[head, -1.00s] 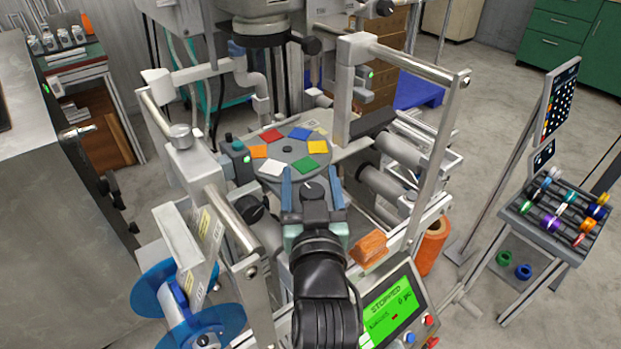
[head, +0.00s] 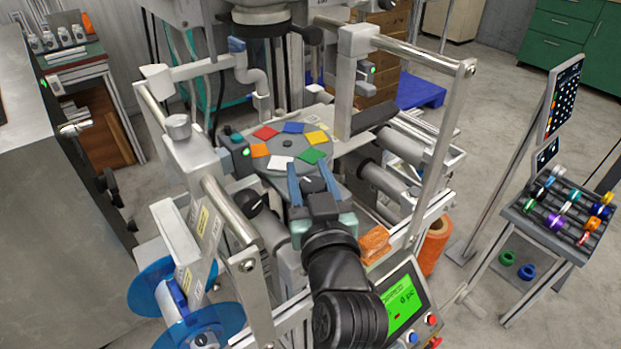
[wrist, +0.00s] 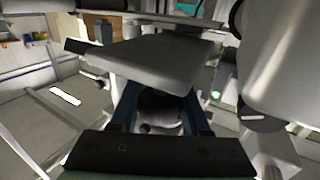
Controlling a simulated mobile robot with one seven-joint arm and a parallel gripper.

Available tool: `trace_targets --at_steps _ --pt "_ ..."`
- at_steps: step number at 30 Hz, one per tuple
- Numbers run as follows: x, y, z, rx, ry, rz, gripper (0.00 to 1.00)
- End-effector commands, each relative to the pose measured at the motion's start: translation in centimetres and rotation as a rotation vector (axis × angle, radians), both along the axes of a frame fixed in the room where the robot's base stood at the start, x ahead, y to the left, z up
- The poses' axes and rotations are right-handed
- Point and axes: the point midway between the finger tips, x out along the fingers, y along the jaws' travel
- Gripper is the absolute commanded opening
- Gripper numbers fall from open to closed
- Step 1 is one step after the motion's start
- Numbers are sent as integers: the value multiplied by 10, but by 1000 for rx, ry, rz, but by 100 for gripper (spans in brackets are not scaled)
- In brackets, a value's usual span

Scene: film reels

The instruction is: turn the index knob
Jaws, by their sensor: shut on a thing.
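The index knob (head: 314,186) is a dark round knob with a white pointer line at the front of the machine, just below the round plate (head: 265,178). My gripper (head: 313,183) reaches it from the front, its two blue fingers on either side of it, shut on it. Part of the knob is hidden by the fingers and hand. In the wrist view the dark knob (wrist: 160,104) shows between the fingers, under a grey plate edge. The round plate carries red, blue, yellow, green, white and orange squares.
A second black knob (head: 252,202) sits left of my gripper. A green-screened panel (head: 402,305) and an orange block (head: 375,245) stand at the right front. Metal posts and rails frame both sides. A blue reel (head: 180,300) hangs at lower left.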

Motion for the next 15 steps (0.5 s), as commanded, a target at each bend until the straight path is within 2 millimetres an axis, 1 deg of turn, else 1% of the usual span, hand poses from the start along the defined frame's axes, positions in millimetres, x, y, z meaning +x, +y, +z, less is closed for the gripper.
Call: trace_targets --at_steps 2,15 --pt "0 0 -5 0 -1 36 0" --pt "-2 7 -5 -2 -1 281 0"
